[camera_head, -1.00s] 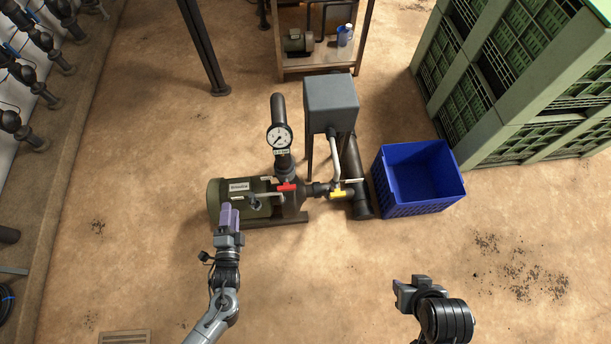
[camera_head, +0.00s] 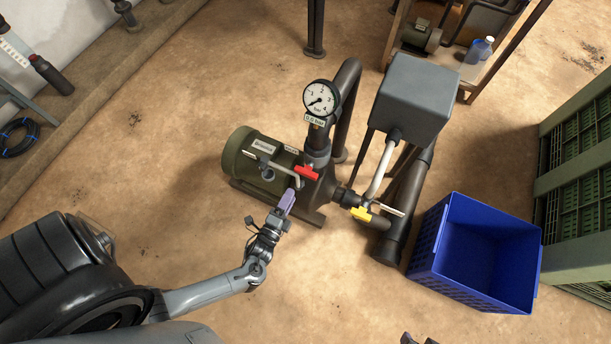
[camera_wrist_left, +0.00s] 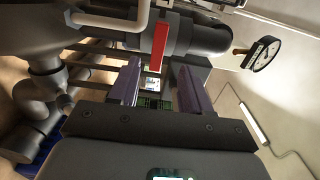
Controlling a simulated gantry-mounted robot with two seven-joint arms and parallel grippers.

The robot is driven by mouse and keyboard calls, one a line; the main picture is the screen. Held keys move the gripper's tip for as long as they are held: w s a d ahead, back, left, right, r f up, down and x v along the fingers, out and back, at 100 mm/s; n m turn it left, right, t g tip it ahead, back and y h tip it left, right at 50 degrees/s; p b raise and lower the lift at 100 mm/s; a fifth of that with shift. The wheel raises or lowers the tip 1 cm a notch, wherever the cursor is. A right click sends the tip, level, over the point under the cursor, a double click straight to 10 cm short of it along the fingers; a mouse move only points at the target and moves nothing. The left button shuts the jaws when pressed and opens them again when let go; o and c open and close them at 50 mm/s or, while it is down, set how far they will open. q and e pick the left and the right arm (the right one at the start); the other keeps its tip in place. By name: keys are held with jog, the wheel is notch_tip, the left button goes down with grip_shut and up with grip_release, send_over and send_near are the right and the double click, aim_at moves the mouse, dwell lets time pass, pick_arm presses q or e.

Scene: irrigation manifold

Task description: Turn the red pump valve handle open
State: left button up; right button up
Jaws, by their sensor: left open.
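The red valve handle (camera_head: 307,172) sits on the pump body below the pressure gauge. In the left wrist view the red handle (camera_wrist_left: 159,45) stands upright in the picture, just beyond the fingertips and roughly centred between them. My left gripper (camera_head: 287,201) is just below the red handle in the head view, beside the pump. In the left wrist view its two purple fingers (camera_wrist_left: 160,85) are apart with nothing between them. I cannot tell whether they touch the handle. Only small dark tips of my right gripper (camera_head: 420,340) show at the bottom edge.
The green motor (camera_head: 250,165) and a bent grey pipe lie close to my left gripper. A yellow handle (camera_head: 361,214) is to the right. The gauge (camera_head: 320,98) stands above. A blue crate (camera_head: 428,250) is at right. Bare floor lies in front.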

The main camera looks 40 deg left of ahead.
aim_at(305, 175)
pick_arm(q)
jog(key=b+x, duration=0.1)
jog(key=x, duration=0.2)
jog(key=b+x, duration=0.1)
jog(key=x, duration=0.3)
jog(key=d+b+x, duration=0.1)
jog(key=x, duration=0.3)
jog(key=shift+w+a+f+b, duration=0.1)
jog(key=shift+w+f+b, duration=0.05)
jog(key=shift+w+b, duration=0.2)
grip_shut()
